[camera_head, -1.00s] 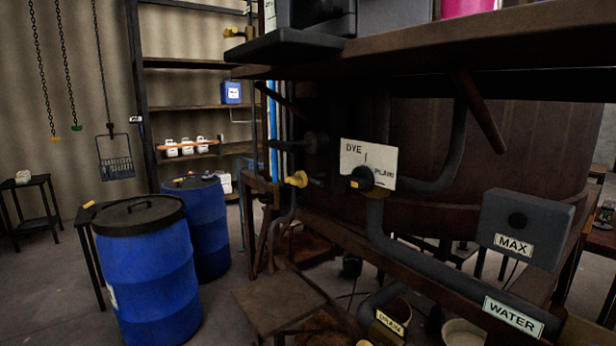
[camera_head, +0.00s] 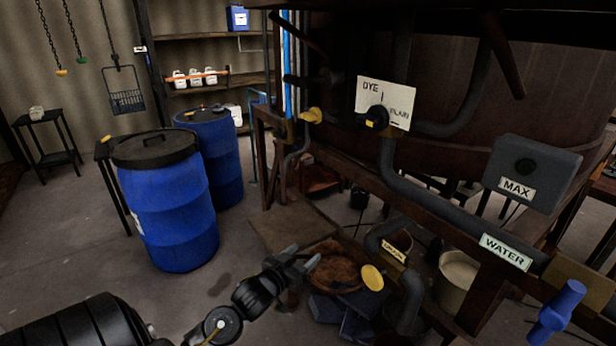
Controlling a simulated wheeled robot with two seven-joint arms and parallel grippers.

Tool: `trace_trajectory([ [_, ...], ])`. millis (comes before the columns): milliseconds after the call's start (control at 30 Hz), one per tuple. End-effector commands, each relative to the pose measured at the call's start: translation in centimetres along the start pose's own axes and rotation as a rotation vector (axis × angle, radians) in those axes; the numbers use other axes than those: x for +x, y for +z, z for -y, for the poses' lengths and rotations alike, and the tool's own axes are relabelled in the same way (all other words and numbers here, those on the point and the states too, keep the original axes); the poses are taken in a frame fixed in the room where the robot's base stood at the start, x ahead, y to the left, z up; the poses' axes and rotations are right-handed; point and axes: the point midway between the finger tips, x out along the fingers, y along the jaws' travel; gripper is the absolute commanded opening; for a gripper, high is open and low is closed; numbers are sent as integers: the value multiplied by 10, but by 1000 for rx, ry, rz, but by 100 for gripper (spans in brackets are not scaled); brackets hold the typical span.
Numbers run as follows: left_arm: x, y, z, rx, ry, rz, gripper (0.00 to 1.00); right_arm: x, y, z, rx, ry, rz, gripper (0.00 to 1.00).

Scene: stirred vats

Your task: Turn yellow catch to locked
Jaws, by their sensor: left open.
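No part is marked as a catch or as locked in legible writing, so I cannot tell which yellow part is the catch. A yellow knob (camera_head: 312,115) sits on the pipework left of the dye/plain sign (camera_head: 397,97). A round yellow piece (camera_head: 372,278) sits low, beside the pipe below the small yellow label (camera_head: 393,252). The black dial (camera_head: 377,117) on the sign has a yellow mark. My left gripper (camera_head: 304,259) is open and empty, left of the round yellow piece and apart from it. My right gripper is not in view.
Blue drums (camera_head: 168,205) stand on the left. A grey MAX box (camera_head: 532,172), a WATER pipe (camera_head: 505,252) and a blue handle (camera_head: 556,313) are on the right. A light bucket (camera_head: 458,281) stands under the vat (camera_head: 440,70).

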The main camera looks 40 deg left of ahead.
Motion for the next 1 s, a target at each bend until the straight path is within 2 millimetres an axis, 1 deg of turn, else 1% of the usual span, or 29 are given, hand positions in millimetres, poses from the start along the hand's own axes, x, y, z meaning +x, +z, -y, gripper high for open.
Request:
trace_trajectory([
  [33, 8, -43, 8, -12, 23, -117, 60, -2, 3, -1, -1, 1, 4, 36],
  [67, 11, -68, 11, -23, 42, -190, 60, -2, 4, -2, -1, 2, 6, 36],
  [100, 13, -101, 16, -36, 72, -285, 60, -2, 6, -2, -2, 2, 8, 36],
  [167, 12, -150, 23, -52, 126, -429, 60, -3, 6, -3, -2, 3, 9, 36],
  [200, 10, -178, 28, -60, 164, -516, 60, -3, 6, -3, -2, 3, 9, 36],
  [300, 0, -235, 38, -67, 260, -696, 60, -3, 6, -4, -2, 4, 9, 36],
  [333, -3, -247, 41, -68, 287, -736, 60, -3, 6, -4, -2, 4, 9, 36],
  [400, -10, -268, 45, -65, 337, -810, 60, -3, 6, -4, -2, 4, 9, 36],
  [500, -17, -286, 48, -61, 383, -870, 60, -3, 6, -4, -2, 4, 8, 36],
  [667, -20, -293, 50, -60, 404, -895, 60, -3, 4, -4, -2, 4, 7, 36],
  [767, -18, -297, 48, -61, 403, -895, 60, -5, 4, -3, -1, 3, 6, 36],
  [867, -13, -307, 45, -61, 403, -895, 60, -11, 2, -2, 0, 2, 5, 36],
  [1000, 1, -328, 37, -60, 403, -896, 60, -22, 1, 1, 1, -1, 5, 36],
])
